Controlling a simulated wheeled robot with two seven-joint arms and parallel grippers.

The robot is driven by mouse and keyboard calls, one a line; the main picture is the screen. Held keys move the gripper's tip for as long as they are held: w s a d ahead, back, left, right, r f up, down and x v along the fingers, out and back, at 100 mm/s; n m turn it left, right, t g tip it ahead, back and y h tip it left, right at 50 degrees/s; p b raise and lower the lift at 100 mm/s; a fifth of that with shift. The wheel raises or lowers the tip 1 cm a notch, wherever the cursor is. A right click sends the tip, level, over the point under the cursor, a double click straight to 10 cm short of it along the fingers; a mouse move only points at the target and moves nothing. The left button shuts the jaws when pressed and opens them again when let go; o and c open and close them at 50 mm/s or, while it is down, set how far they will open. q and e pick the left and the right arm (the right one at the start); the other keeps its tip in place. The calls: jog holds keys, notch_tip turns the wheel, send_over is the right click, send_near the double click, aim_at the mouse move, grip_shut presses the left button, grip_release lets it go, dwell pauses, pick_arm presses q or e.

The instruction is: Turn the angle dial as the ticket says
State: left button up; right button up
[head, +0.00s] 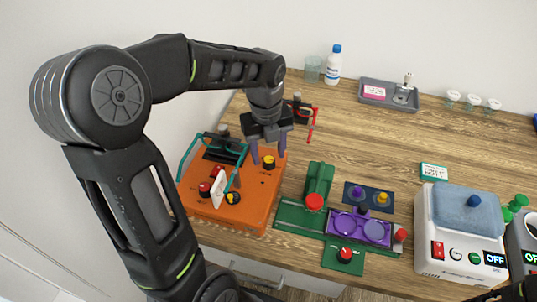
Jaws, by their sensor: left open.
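My left gripper (268,152) is open, with its two purple fingers pointing down over the back right of the orange device (252,212). A yellow-topped dark knob (269,162) on that device shows between the fingers; I cannot tell whether they touch it. Another yellow and black knob (233,198) sits near the device's front, beside a white upright plate (218,190). I cannot tell which is the angle dial. A small white and green card (434,171), perhaps the ticket, lies at right; its writing is unreadable.
A green stand with a purple tray (345,240) is at the front centre. A grey tray (375,103), a bottle (334,68) and small cups (472,101) are at the back. The middle table is clear.

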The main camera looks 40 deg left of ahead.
aim_at(268, 160)
pick_arm(q)
notch_tip(268, 160, up, 6)
jog(key=shift+s+r+b, duration=0.1)
jog(key=shift+r+b, duration=0.1)
jog(key=shift+b, duration=0.15)
dwell(0.4)
